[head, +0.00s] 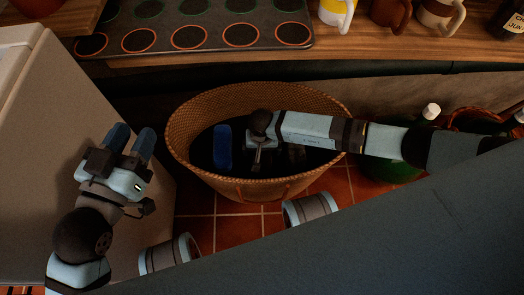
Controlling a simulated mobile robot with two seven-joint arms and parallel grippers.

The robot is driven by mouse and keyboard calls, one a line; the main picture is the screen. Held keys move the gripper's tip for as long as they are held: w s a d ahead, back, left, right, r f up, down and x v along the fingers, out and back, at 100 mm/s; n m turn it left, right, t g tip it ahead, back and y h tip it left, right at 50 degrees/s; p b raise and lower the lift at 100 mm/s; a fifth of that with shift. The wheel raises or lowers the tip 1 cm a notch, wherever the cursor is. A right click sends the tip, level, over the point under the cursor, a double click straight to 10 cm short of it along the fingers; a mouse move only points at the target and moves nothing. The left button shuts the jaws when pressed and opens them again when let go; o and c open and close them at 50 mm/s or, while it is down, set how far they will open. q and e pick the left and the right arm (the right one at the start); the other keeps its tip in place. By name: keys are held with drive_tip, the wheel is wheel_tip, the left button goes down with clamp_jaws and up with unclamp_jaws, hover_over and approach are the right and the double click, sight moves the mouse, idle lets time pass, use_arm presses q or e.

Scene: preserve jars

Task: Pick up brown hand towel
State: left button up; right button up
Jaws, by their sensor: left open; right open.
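I cannot make out a brown hand towel in the head view. My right gripper (258,155) is inside the mouth of the brown wicker basket (190,172), its arm reaching in over the right rim. It is open; one blue finger shows at its left, and the other side is dim. The basket's inside is very dark, so what lies in it is hidden. My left gripper (131,139) is open and empty, left of the basket, in front of the pale cabinet side.
A wooden counter (400,52) runs along the back with a dark tray (190,25) of round rings and several mugs (390,12). A pale appliance or cabinet (60,120) stands at the left. A green bottle (388,168) stands right of the basket on red tiles (240,228).

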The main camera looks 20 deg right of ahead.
wheel_tip(320, 180, down, 3)
drive_tip(key=shift+r+b, duration=0.1)
drive_tip(key=shift+b, duration=0.25)
drive_tip(key=c, duration=1)
